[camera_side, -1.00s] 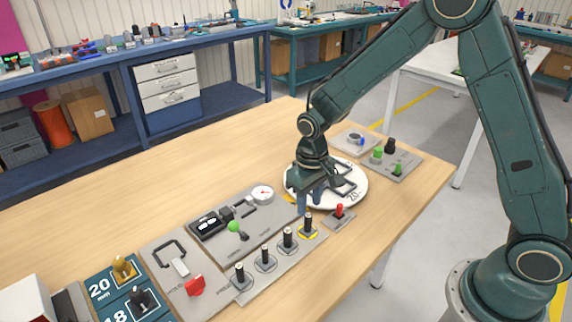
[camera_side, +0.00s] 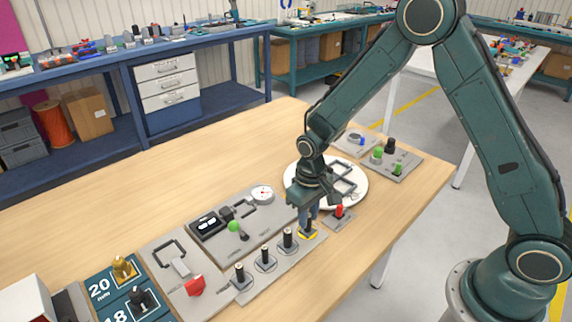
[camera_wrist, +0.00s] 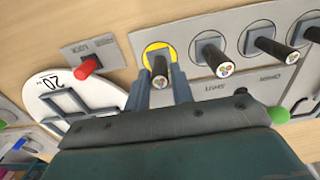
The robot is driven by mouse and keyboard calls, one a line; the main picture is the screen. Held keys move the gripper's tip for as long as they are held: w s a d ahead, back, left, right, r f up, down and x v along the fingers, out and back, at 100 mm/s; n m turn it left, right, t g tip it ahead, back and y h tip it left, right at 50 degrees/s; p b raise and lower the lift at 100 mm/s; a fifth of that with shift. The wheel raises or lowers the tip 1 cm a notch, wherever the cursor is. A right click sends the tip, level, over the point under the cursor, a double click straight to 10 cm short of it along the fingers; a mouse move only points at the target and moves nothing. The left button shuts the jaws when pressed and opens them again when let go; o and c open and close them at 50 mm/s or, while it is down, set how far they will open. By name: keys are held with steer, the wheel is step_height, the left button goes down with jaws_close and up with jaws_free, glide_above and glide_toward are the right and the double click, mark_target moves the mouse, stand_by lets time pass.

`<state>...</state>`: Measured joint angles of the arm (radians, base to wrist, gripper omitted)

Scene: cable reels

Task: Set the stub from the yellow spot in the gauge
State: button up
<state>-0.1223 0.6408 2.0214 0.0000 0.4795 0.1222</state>
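The stub (camera_wrist: 160,68), a dark peg with a coloured cable end, stands upright on the yellow-ringed spot (camera_wrist: 149,48) of a grey plate. In the side view the stub (camera_side: 309,226) is partly hidden by my fingers. My gripper (camera_wrist: 160,80) points down with one finger on each side of the stub, open and seemingly not pressing on it. It also shows in the side view (camera_side: 308,214). The gauge (camera_side: 262,194) has a round white dial on a grey plate, with a dark block and a green-knobbed lever (camera_side: 234,226) beside it.
Several similar stubs (camera_side: 265,257) stand in a row left of the yellow spot. A red-knobbed lock piece (camera_side: 339,212) stands close on the right. A white disc (camera_side: 352,192) with a dark frame lies behind my gripper. The wooden table (camera_side: 130,215) is clear behind the plates.

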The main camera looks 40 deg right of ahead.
jaws_close()
steer(key=shift+r, duration=3.75)
steer(key=shift+w, duration=0.15)
steer(key=w+a, duration=0.4)
steer(key=w, duration=0.4)
steer(key=w+a+r, duration=0.1)
steer(key=w+a, duration=0.3)
steer(key=w, duration=0.5)
steer(key=shift+m, duration=0.3)
steer(key=shift+w+r, duration=0.1)
